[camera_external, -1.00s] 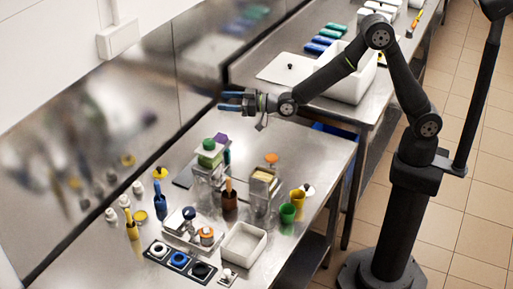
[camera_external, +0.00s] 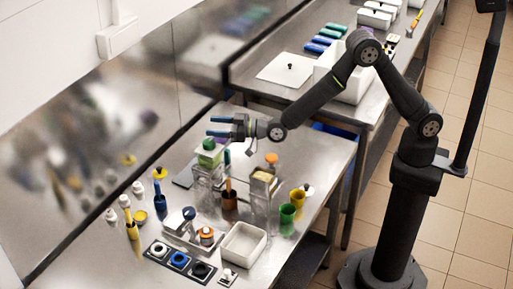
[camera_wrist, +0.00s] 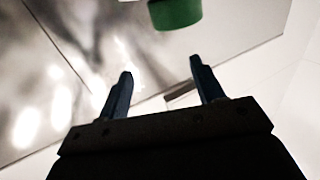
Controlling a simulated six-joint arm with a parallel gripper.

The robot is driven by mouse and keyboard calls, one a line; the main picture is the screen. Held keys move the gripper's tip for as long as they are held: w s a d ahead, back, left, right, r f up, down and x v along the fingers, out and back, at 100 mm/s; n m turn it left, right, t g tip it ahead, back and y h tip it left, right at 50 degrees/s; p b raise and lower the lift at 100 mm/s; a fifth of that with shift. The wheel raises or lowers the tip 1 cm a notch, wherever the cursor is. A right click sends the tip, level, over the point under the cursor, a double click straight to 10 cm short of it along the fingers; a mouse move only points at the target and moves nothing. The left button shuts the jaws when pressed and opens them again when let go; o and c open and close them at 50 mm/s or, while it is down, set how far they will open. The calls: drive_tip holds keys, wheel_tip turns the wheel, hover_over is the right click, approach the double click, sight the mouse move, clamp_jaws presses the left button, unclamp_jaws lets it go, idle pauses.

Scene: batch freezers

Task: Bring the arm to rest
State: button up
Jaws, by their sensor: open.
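My gripper (camera_external: 219,127) has two blue fingers and points left above the steel table (camera_external: 318,172). In the external view it appears just above the clear container with the green lid (camera_external: 209,152). In the wrist view the gripper (camera_wrist: 160,85) has its fingers spread apart with nothing between them. A green round thing (camera_wrist: 175,12) shows beyond the fingertips at the top of that view. My arm is bent at the elbow over the far counter's white bin.
On the table stand an orange-topped container (camera_external: 271,158), a brown cup (camera_external: 229,200), green cups (camera_external: 287,218), a white tray (camera_external: 243,244) and a dark holder with rings (camera_external: 179,260). A white bin (camera_external: 350,86) stands on the far counter (camera_external: 262,72). The wall is on the left.

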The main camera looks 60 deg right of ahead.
sight(215, 145)
drive_tip(key=a+f, duration=0.2)
drive_tip(key=a, duration=0.1)
drive_tip(key=shift+s+f, duration=0.1)
wheel_tip(215, 145, down, 2)
drive_tip(key=shift+f, duration=0.85)
